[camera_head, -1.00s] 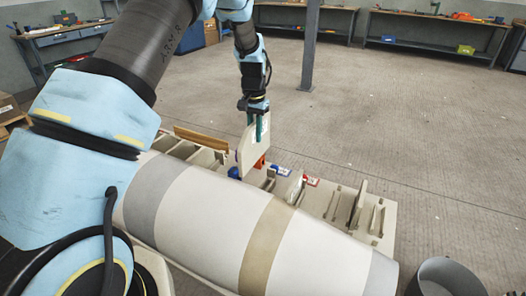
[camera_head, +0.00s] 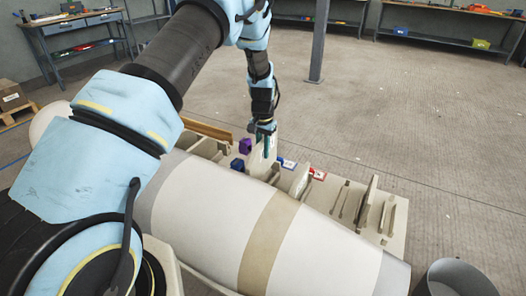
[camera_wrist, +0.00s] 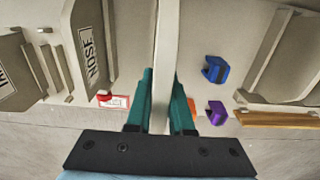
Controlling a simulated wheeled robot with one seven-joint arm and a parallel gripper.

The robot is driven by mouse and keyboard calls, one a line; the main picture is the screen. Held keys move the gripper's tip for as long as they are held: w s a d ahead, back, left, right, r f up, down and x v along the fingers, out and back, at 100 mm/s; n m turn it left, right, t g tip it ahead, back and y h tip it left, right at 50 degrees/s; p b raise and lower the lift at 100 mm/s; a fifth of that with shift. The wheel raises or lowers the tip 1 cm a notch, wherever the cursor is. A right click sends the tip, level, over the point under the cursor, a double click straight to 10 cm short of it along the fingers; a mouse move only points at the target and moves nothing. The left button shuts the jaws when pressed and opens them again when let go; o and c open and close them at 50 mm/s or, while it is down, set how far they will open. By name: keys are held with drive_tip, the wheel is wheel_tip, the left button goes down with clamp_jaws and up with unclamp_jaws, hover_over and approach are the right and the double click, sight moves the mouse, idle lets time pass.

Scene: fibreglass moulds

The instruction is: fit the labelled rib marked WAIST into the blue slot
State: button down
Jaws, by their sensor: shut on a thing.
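My gripper (camera_head: 266,144) is shut on a pale flat rib (camera_head: 262,161), held upright over the mould bed. In the wrist view the rib (camera_wrist: 162,40) shows edge-on between the teal fingers (camera_wrist: 161,88). No lettering on it can be read, so I cannot tell whether it is marked WAIST. A tag with blue (camera_head: 287,163) lies just right of the rib in the head view. No slot can be made out under the rib, and I cannot tell whether its lower edge is seated or above the bed.
A rib marked NOSE (camera_wrist: 89,45) stands left of the held rib in the wrist view. A red-edged tag (camera_wrist: 115,101) lies near it. Blue (camera_wrist: 215,69) and purple (camera_wrist: 217,112) blocks lie to the right. The large pale striped mould (camera_head: 215,215) fills the foreground.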

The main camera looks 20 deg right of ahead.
sight(263, 173)
drive_tip(key=shift+a, duration=0.1)
drive_tip(key=shift+f+b, duration=1.75)
drive_tip(key=shift+f, duration=1.05)
drive_tip(key=shift+f+b, duration=1.55)
drive_tip(key=shift+f, duration=1)
drive_tip(key=c, duration=0.7)
unclamp_jaws()
drive_tip(key=shift+s, duration=0.1)
drive_tip(key=shift+r, duration=0.1)
wheel_tip(263, 173, up, 11)
drive_tip(key=shift+f+b, duration=0.2)
drive_tip(key=shift+b, duration=0.3)
